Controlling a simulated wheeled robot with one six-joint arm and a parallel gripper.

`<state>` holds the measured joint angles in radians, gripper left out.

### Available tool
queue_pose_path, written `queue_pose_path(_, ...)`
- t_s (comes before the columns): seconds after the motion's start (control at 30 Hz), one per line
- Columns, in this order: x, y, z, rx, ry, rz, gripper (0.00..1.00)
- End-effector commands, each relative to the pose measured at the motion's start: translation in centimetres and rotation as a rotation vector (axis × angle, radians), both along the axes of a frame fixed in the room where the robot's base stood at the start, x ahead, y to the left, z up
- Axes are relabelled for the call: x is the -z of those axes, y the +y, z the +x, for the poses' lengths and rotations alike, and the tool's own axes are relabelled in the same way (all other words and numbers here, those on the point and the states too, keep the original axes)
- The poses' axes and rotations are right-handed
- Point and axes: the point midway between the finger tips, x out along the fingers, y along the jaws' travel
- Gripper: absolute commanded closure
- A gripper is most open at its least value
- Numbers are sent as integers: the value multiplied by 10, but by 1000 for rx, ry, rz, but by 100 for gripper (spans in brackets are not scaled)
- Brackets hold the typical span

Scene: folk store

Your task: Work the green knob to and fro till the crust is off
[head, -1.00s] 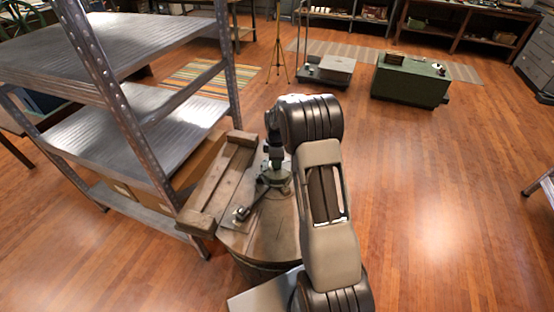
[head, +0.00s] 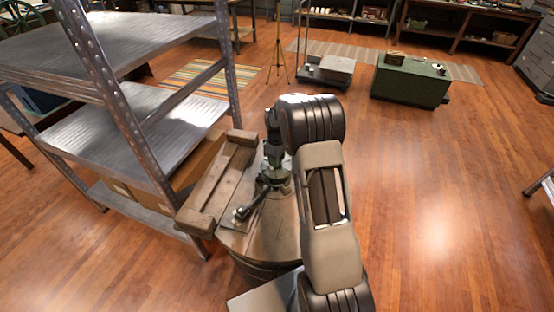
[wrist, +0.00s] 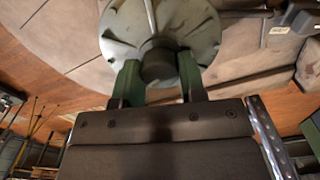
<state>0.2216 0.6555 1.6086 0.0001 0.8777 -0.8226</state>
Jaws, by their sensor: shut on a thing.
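The knob (wrist: 159,62) shows in the wrist view as a dark, grey-green round hub in front of a wide, ribbed, pale grey-green disc (wrist: 195,18). My gripper (wrist: 159,82) has one finger on each side of the hub and is shut on it. In the head view my gripper (head: 274,160) points down at the green fitting (head: 272,180) on the round wooden top (head: 272,235). My arm and fingers hide much of the fitting there. I cannot make out any crust.
A dark-handled tool (head: 246,210) lies left of the fitting, beside a wooden trough-like piece (head: 218,185). A metal shelf unit (head: 150,110) stands close on the left. The wooden floor (head: 430,200) on the right is clear.

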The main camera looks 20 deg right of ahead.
Motion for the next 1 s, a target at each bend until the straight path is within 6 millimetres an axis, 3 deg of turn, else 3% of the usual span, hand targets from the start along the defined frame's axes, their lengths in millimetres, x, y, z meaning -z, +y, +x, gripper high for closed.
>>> queue_pose_path(1.0, 0, 0, 0, 954, -1, 0, 86)
